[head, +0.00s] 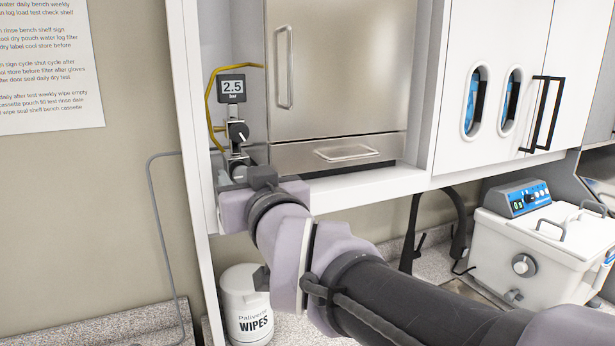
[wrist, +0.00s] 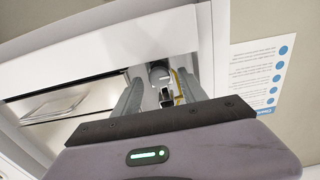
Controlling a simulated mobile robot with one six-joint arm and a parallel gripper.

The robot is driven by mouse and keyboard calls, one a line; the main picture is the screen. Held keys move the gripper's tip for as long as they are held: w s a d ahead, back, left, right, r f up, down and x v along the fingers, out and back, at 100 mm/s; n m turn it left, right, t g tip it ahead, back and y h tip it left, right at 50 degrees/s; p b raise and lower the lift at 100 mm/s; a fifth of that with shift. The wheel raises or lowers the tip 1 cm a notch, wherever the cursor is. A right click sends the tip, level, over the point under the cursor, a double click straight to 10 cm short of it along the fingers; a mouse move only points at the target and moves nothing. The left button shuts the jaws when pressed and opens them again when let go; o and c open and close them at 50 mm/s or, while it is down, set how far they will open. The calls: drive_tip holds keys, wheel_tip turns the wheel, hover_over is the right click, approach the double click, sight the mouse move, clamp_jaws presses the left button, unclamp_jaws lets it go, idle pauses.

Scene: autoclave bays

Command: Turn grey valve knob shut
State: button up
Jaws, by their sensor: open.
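A slim valve assembly stands in the narrow white recess left of the steel door in the head view. It carries a display (head: 232,87) reading 2.5 bar and a dark round knob (head: 238,132) with a white pointer mark. A smaller grey part, perhaps the grey valve knob (head: 239,172), sits at its foot, partly behind my wrist. My gripper (wrist: 160,76) is open in the wrist view, its two grey fingers on either side of the valve fittings with gaps showing. I cannot tell whether either finger touches a knob. The head view mostly hides the fingers.
A yellow hose (head: 209,105) loops beside the valve. The steel door (head: 345,65) and drawer handle (head: 346,153) are close on the right. A white wipes tub (head: 246,312) stands below my wrist. A white bath unit (head: 520,250) is at the right.

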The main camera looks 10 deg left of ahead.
clamp_jaws()
drive_tip(key=shift+b, duration=0.3)
drive_tip(key=m+b, duration=0.3)
drive_tip(key=shift+f, duration=0.2)
drive_tip(key=m+b, duration=0.3)
drive_tip(key=m, duration=0.1)
drive_tip(key=shift+d, duration=0.1)
drive_tip(key=m+b, duration=0.1)
drive_tip(key=m, duration=0.4)
drive_tip(key=shift+r+m, duration=0.1)
drive_tip(key=shift+m, duration=0.3)
drive_tip(key=shift+m+b, duration=0.6)
drive_tip(key=shift+m, duration=2)
